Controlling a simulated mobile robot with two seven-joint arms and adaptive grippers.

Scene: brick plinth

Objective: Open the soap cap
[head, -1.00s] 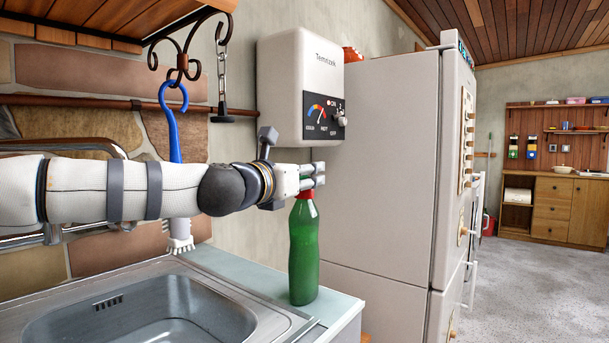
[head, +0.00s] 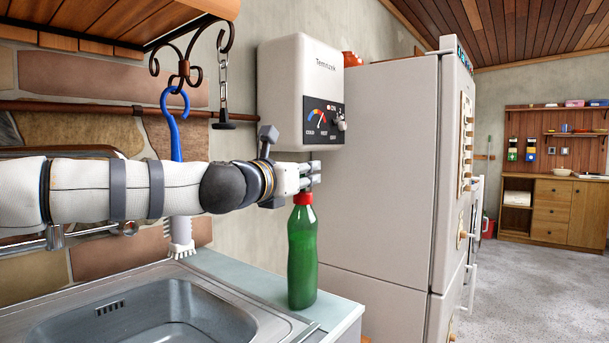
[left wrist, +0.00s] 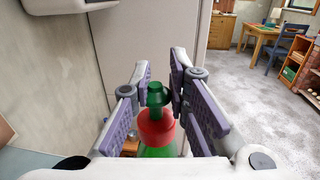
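The soap bottle (head: 302,258) is green with a red collar (head: 303,199) and stands upright on the counter's right end. In the left wrist view the red collar (left wrist: 157,127) carries a narrow green cap (left wrist: 156,95) at its top. My left gripper (head: 312,172) is level just above the red collar. In the left wrist view its purple-padded fingers (left wrist: 161,88) are apart, one on each side of the green cap. The cap looks closer to the right finger; contact cannot be told. The head view hides the cap behind the fingers. My right gripper is not in view.
A steel sink (head: 150,318) lies left of the bottle in the pale counter (head: 235,277). A white water heater (head: 300,90) hangs on the wall just above my gripper. A tall fridge (head: 385,170) stands to the right.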

